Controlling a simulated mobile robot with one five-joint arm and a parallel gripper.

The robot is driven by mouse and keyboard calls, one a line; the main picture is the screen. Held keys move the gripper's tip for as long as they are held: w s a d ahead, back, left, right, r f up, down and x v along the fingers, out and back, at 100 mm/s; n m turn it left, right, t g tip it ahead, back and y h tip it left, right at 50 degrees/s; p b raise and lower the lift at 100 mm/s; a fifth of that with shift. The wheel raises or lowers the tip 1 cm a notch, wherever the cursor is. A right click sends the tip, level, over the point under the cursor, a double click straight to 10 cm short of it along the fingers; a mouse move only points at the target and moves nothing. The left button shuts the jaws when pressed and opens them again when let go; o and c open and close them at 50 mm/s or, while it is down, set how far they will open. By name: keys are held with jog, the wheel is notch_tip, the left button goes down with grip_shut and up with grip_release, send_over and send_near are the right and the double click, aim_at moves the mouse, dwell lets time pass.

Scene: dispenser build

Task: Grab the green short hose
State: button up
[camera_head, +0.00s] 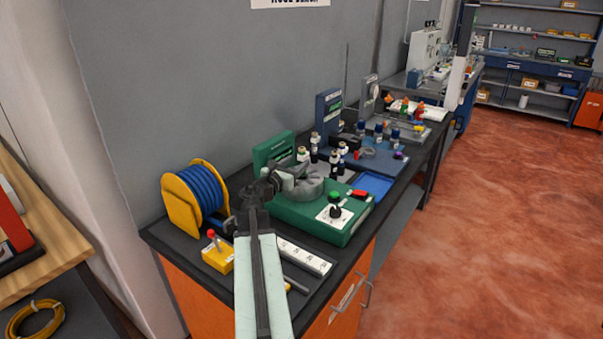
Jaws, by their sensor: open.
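My gripper (290,176) is at the end of my pale arm, above the bench and in front of the green machine (310,222). It is open, and its jaws blend with the grey round part (305,192) on top of the machine. I cannot make out a green short hose in this view. It may be hidden behind the gripper or too small to tell. I cannot see anything held between the jaws.
A yellow reel (176,206) of blue hose stands at the bench's left. A yellow box (218,256) with a red-tipped lever sits before it. A white strip (305,258), a blue tray (374,185) and several small fittings crowd the bench. The red floor (480,230) at right is clear.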

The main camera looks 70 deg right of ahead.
aim_at(300, 159)
jog(key=d, duration=0.5)
jog(key=shift+s+d+f, duration=0.1)
jog(key=shift+s+f, duration=0.05)
jog(key=shift+s, duration=0.15)
grip_shut()
dwell(1.0)
